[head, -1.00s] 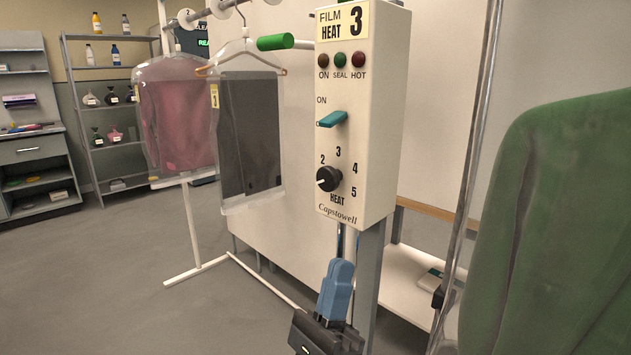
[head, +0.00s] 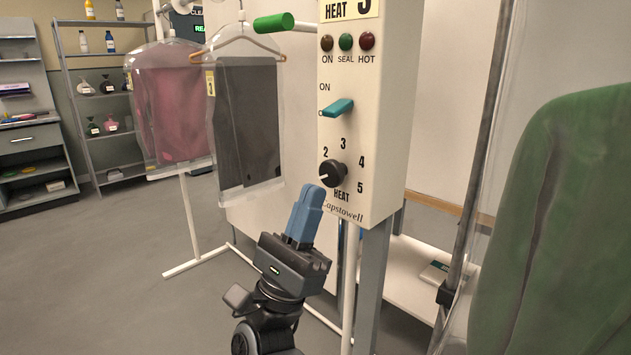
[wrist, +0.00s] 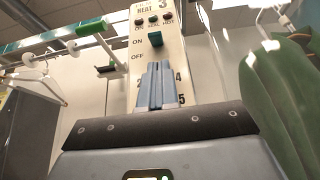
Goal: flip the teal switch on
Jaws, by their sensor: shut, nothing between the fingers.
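The teal switch (head: 338,108) is a lever on the front of a cream control box (head: 366,170), between the row of lamps and the heat knob. My gripper (head: 311,190) is shut and empty, with blue fingers pointing up. It is just below and left of the black heat knob (head: 333,173) in the head view, apart from the switch.
Three dark lamps (head: 346,42) sit above the switch. Bagged garments hang on the left, a dark one (head: 245,125) and a pink one (head: 172,110). A green bagged garment (head: 570,230) fills the right. A green-tipped bar (head: 274,22) juts out left of the box.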

